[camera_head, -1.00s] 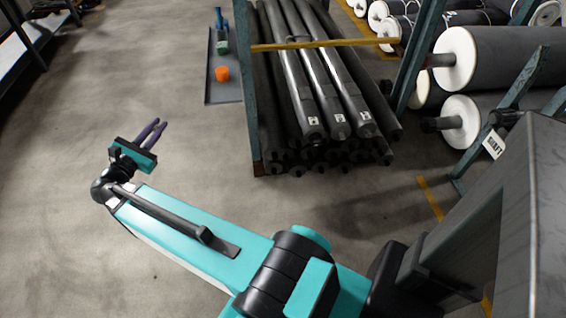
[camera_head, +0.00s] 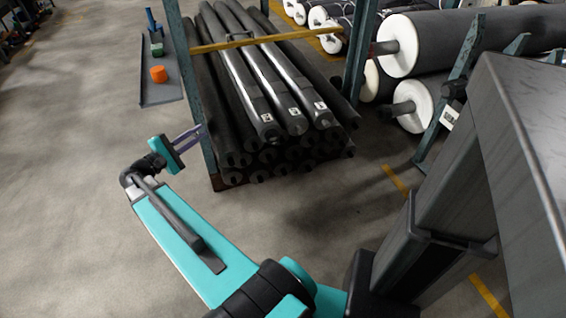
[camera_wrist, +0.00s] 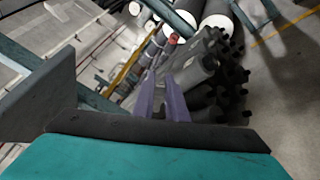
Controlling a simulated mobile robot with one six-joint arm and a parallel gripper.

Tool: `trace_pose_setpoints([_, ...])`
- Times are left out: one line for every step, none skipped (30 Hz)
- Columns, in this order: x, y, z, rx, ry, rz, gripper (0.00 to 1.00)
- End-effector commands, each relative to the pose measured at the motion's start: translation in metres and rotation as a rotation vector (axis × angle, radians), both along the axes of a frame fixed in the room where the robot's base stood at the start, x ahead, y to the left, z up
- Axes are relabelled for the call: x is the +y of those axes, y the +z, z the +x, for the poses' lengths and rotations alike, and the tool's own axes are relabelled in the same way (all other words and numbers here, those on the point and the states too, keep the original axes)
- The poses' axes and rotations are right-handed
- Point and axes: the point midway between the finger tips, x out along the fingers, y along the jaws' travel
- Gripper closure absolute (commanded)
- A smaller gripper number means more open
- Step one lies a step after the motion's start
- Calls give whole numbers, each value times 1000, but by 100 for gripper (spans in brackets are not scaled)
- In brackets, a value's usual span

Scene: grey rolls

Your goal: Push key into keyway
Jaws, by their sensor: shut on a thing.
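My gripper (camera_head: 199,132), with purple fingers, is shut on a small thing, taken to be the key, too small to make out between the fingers. It is held in front of the left rack post, left of the stacked shafts. The fingers also show in the wrist view (camera_wrist: 160,94), pointing towards the shaft ends. In the wrist view the shaft ends (camera_wrist: 190,75) appear beyond the fingers.
A teal rack post (camera_head: 189,75) and a yellow crossbar (camera_head: 265,40) frame the pile. Large white-ended rolls (camera_head: 400,45) stand at right.

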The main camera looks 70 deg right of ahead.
Motion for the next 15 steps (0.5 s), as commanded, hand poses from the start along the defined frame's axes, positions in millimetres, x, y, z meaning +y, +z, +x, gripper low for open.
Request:
trace_pose_setpoints([-12, -16, -12, -27, -31, -9, 100])
trace_pose_setpoints([-18, -21, -18, -47, -47, -17, 100])
trace_pose_setpoints([-26, -27, -27, -70, -69, -26, 100])
trace_pose_setpoints([-31, -32, -34, -87, -85, -33, 100])
trace_pose_setpoints([-37, -36, -40, -105, -101, -41, 100])
trace_pose_setpoints([-44, -42, -50, -127, -124, -51, 100])
trace_pose_setpoints([-50, -47, -57, -143, -141, -59, 100])
trace_pose_setpoints([-55, -52, -64, -159, -158, -68, 100])
trace_pose_setpoints([-62, -58, -74, -179, -179, -79, 100])
trace_pose_setpoints([-67, -62, -81, -194, -196, -87, 100])
trace_pose_setpoints([-72, -67, -89, -209, -213, -95, 100])
trace_pose_setpoints([-79, -73, -99, -227, -234, -107, 100])
trace_pose_setpoints([-83, -78, -106, -242, -250, -116, 100])
trace_pose_setpoints([-88, -83, -114, -254, -266, -124, 100])
trace_pose_setpoints([-94, -89, -124, -272, -288, -137, 100])
